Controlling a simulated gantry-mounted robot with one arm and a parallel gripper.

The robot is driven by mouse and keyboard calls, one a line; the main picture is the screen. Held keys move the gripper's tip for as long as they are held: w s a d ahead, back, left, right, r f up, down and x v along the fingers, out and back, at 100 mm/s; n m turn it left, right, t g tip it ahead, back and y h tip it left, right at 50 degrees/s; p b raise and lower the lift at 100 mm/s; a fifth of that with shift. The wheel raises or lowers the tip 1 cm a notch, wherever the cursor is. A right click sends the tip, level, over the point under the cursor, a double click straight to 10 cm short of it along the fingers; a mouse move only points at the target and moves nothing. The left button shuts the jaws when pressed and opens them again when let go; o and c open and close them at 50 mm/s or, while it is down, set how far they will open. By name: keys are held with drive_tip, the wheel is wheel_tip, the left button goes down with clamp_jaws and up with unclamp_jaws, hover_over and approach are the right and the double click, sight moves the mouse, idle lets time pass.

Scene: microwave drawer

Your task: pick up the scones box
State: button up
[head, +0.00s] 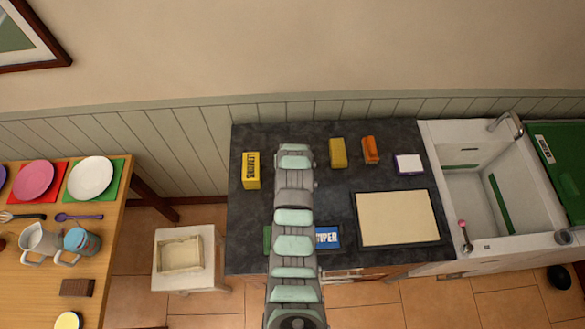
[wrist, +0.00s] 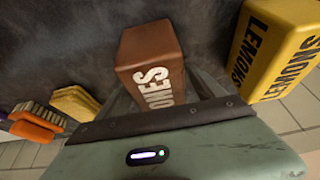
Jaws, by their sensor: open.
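The scones box is the brown box (wrist: 150,60) in the wrist view, with white letters ending in "ONES" on its near face. It stands on the dark counter, directly in front of my gripper (wrist: 160,92). My gripper is open, with a dark finger to each side of the box's lower part. I cannot tell whether either finger touches it. In the head view my arm reaches over the counter, and the end of my gripper (head: 295,158) covers the place where the box stands. The box is hidden there.
A yellow lemons box (head: 251,170) stands close by, also in the wrist view (wrist: 275,45). On the other side are a yellow block (head: 338,152) and an orange-handled brush (head: 370,150). A cream board (head: 397,218) and a blue packet (head: 327,237) lie nearer the counter's front.

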drive_tip(key=shift+f, duration=0.15)
drive_tip(key=shift+c, duration=0.5)
clamp_jaws()
idle(0.5)
